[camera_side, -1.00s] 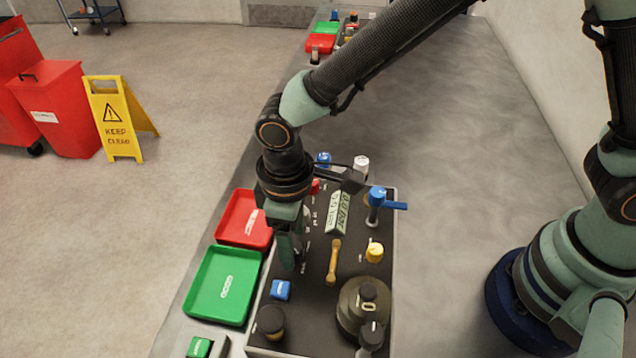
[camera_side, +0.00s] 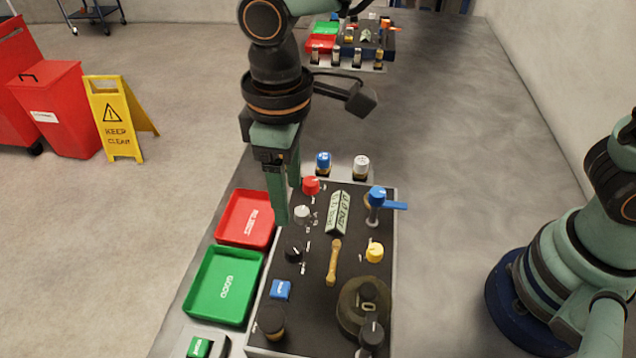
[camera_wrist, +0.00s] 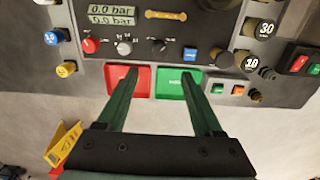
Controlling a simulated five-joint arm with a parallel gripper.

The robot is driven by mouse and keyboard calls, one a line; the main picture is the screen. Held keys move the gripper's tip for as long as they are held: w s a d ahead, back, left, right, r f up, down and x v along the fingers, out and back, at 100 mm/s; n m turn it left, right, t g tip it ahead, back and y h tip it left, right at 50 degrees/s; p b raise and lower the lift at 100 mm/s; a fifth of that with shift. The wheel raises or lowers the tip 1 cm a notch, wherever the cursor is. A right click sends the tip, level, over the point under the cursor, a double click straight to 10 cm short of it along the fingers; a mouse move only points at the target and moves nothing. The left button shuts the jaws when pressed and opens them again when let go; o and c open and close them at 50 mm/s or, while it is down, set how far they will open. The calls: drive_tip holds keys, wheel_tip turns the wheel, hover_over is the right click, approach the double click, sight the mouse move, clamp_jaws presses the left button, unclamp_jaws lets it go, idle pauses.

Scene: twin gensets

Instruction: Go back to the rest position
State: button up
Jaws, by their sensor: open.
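My gripper (camera_side: 287,200) hangs over the left part of the near control panel (camera_side: 312,272) in the side view, fingers pointing down. In the wrist view my gripper (camera_wrist: 168,95) shows two green fingers spread apart with nothing between them. The fingers are clear above the panel and trays. The panel carries a red knob (camera_side: 311,186), a white knob (camera_side: 302,214), a black knob (camera_side: 293,251), a yellow knob (camera_side: 374,251), a blue lever valve (camera_side: 378,198) and a pressure display (camera_side: 338,212). No rest position is marked in view.
A red tray (camera_side: 244,218) and a green tray (camera_side: 222,285) lie left of the panel. A blue knob (camera_side: 323,162) and a white knob stand behind it. A second panel (camera_side: 368,38) is at the far end.

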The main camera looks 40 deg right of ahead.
drive_tip(key=w+d+r+m+t+y, duration=0.1)
drive_tip(key=d+r+m, duration=0.15)
drive_tip(key=d, duration=0.45)
drive_tip(key=w+d+r+m+t, duration=0.1)
drive_tip(key=w+d+r, duration=0.15)
drive_tip(key=d, duration=0.35)
drive_tip(key=s+d+r+m+t, duration=0.1)
drive_tip(key=s+d+m, duration=0.1)
drive_tip(key=d, duration=0.5)
drive_tip(key=s+d+r+m+t+h, duration=0.1)
drive_tip(key=s+d+m+t, duration=0.1)
drive_tip(key=d, duration=0.6)
drive_tip(key=shift+s+d+r+m+t, duration=0.25)
drive_tip(key=shift+s+m+t, duration=0.05)
drive_tip(key=shift+m, duration=0.35)
drive_tip(key=shift+a, duration=0.1)
